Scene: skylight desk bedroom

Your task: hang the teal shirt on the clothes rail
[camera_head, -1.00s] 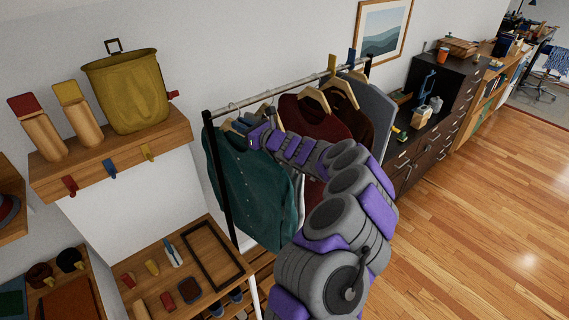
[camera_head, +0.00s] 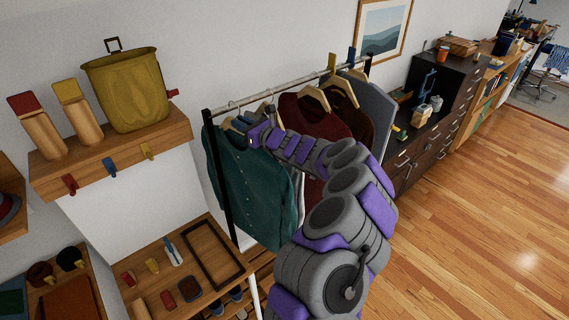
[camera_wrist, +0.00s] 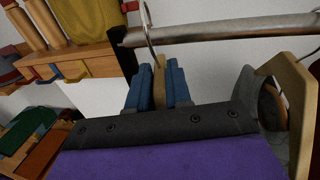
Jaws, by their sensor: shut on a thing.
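The teal shirt (camera_head: 255,195) hangs upright on a wooden hanger (camera_head: 229,124) near the left end of the clothes rail (camera_head: 290,88). My gripper (camera_head: 247,124) is at the shirt's collar, just below the rail. In the wrist view, the blue fingers (camera_wrist: 158,88) are shut on the wooden neck of the hanger, under its metal hook (camera_wrist: 148,20). The hook meets the rail (camera_wrist: 225,28) near its left end and appears to loop over it. The shirt's far side is hidden, and my arm covers part of its right side.
Other garments, including a dark red one (camera_head: 310,120) and a grey one (camera_head: 372,108), hang to the right. A wooden shelf (camera_head: 112,160) with a yellow-green bag (camera_head: 128,92) is at left. A low bench (camera_head: 190,265) stands below. Wooden floor at right is clear.

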